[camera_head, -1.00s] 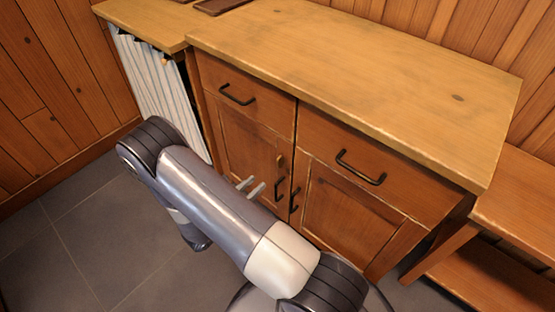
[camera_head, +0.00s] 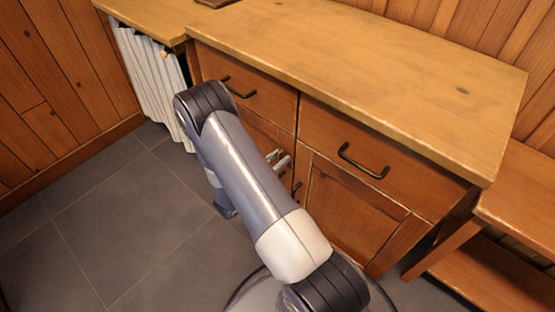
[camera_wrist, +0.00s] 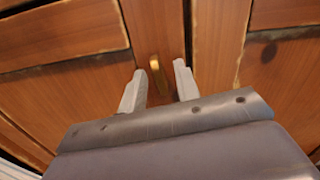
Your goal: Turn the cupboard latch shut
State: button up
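The cupboard latch (camera_wrist: 159,75) is a small brass-coloured bar near the meeting edges of the two wooden doors. In the wrist view it stands nearly upright, slightly tilted. My gripper (camera_wrist: 158,80) is open, with one grey finger on each side of the latch; I cannot tell whether either touches it. In the head view my gripper (camera_head: 279,159) is in front of the doors and the latch cannot be made out behind it. The right door (camera_head: 345,208) looks closed; the left door (camera_head: 262,130) is mostly hidden by my arm.
Above the doors are two drawers with dark handles, the right one (camera_head: 362,162) clear of my arm. The worktop (camera_head: 360,65) overhangs them. A striped curtain (camera_head: 150,80) hangs at left, and a wooden bench (camera_head: 510,215) stands at right. Tiled floor at left is free.

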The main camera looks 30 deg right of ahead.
jog(key=shift+c, duration=0.5)
grip_shut()
jog(key=shift+n, duration=0.3)
jog(key=n+p, duration=0.1)
jog(key=n, duration=0.1)
jog(key=shift+r+n, duration=0.1)
jog(key=shift+n, duration=0.3)
jog(key=n+p, duration=0.1)
jog(key=n, duration=0.3)
jog(key=shift+n+p, duration=0.3)
jog(key=shift+p, duration=0.05)
jog(key=n+p, duration=0.1)
jog(key=n, duration=0.3)
jog(key=shift+n+p, duration=0.5)
jog(key=shift+n, duration=1.6)
